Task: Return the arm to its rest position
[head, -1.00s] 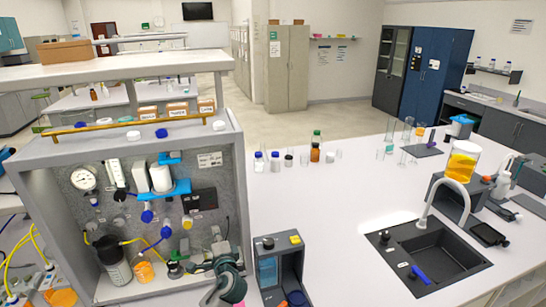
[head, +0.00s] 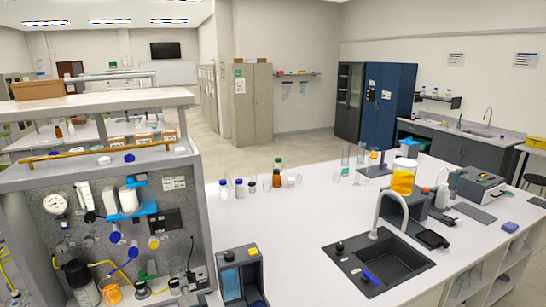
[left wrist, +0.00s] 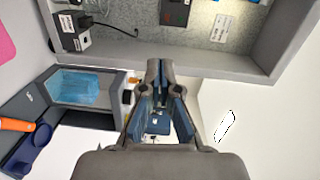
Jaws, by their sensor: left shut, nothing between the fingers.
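My left gripper (left wrist: 160,72) shows in the left wrist view, its fingers coming together, shut and empty. It hangs in front of the grey rig box (left wrist: 262,72), near a small dark stand with a blue panel (left wrist: 85,84). In the head view the rig box (head: 192,200) stands at the left, with a gauge, tubes and blue fittings on its back panel. I cannot make out my left gripper in the head view. My right gripper is in neither view.
The dark stand (head: 240,275) sits just right of the rig. Several bottles (head: 239,188) stand behind it on the white bench (head: 270,225). A black sink (head: 376,266) with a tap and a jar of orange liquid (head: 403,177) are at the right. The bench middle is clear.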

